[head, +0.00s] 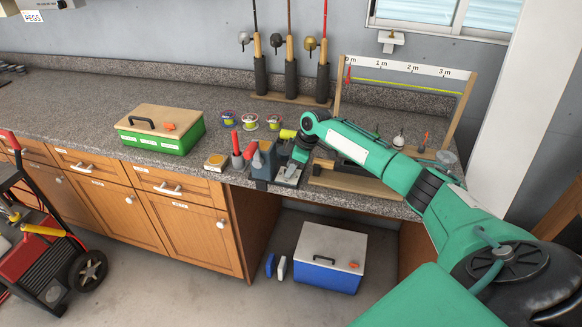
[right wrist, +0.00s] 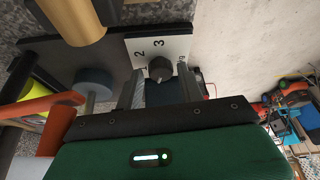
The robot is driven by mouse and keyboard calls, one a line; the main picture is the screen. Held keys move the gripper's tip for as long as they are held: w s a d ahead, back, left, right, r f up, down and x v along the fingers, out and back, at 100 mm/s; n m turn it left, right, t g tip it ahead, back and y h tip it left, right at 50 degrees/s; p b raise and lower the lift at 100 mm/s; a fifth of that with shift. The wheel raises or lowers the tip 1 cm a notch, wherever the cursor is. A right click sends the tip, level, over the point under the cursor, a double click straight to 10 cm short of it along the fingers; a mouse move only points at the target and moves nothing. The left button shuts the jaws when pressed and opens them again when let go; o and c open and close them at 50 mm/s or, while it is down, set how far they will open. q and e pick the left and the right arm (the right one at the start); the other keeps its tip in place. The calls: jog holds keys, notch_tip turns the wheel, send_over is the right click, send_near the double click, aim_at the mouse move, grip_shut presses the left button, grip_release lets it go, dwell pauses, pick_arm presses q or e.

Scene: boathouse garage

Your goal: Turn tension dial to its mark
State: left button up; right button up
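The tension dial is a small dark grey knob (right wrist: 160,68) on a white plate (right wrist: 150,48) with the numerals 2 and 3 in the right wrist view. The pale plate also shows in the head view (head: 289,173), at the counter's front edge, but the knob is too small to make out there. My right gripper (right wrist: 162,88) is open, its two metal fingers apart with the knob ahead of the gap between them. I cannot tell whether they touch it. In the head view the right gripper (head: 297,158) points down over the plate. My left gripper is not in view.
A blue block-like device (head: 264,162) and a red-handled tool (head: 237,150) stand left of the plate. A green box (head: 160,130), several line spools (head: 250,122) and upright fishing rods (head: 291,75) stand on the counter. A blue cooler (head: 328,262) sits below.

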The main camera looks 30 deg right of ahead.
jog(key=shift+o, duration=0.7)
jog(key=shift+s+d+r, duration=0.1)
jog(key=shift+r, duration=0.1)
jog(key=b+v, duration=0.3)
jog(key=v, duration=1)
jog(key=shift+r, duration=0.2)
